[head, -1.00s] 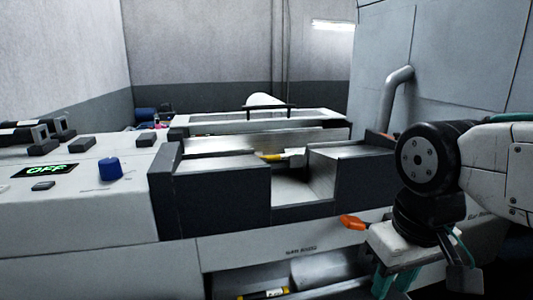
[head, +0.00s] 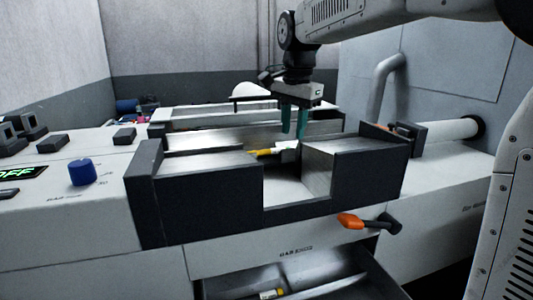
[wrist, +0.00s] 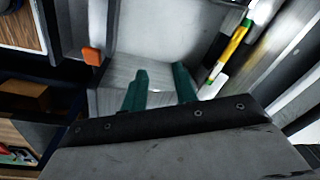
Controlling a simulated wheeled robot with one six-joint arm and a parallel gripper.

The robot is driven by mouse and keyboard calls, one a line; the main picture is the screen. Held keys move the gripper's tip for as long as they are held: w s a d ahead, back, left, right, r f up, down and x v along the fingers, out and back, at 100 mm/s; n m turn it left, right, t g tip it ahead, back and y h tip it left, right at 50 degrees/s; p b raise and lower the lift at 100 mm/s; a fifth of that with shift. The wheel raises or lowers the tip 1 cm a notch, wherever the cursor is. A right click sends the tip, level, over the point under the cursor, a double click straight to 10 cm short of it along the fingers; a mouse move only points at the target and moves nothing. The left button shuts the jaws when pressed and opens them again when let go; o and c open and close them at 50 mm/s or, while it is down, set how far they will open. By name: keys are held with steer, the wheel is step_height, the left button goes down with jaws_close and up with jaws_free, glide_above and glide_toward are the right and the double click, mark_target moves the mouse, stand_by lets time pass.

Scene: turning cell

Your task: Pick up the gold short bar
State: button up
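A yellow-gold bar (head: 265,153) with a pale end lies in the gap behind the front blocks of the machine in the head view. The wrist view shows a yellow bar (wrist: 228,48) with a green band and pale ends, lying aslant in a channel to the upper right. My gripper (head: 294,132) hangs fingers down above and slightly right of the bar in the head view. In the wrist view its two teal fingers (wrist: 160,82) are apart with nothing between them, and the bar is right of them.
Dark-sided blocks (head: 216,187) stand around the gap. An orange-handled lever (head: 349,220) sticks out at the front. A lower tray (head: 232,290) holds another small bar with a yellow part (head: 270,294). A blue knob (head: 82,172) is at left.

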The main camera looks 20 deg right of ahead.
mark_target(273, 150)
steer(key=w+f+m, duration=0.1)
steer(key=w+m, duration=0.1)
steer(key=w, duration=0.3)
steer(key=w+f+m, duration=0.1)
steer(key=w+m, duration=0.1)
steer(key=w, duration=0.3)
steer(key=w+a+f+m, duration=0.1)
steer(key=w, duration=0.4)
steer(key=shift+w+a+f+m, duration=0.15)
steer(key=shift+w+m, duration=0.1)
steer(key=shift+m, duration=0.15)
steer(key=shift+w+f, duration=0.2)
steer(key=shift+f, duration=0.35)
step_height(273, 150, down, 7)
steer(key=shift+w+r, duration=0.1)
steer(key=shift+w, duration=0.05)
jaws_close()
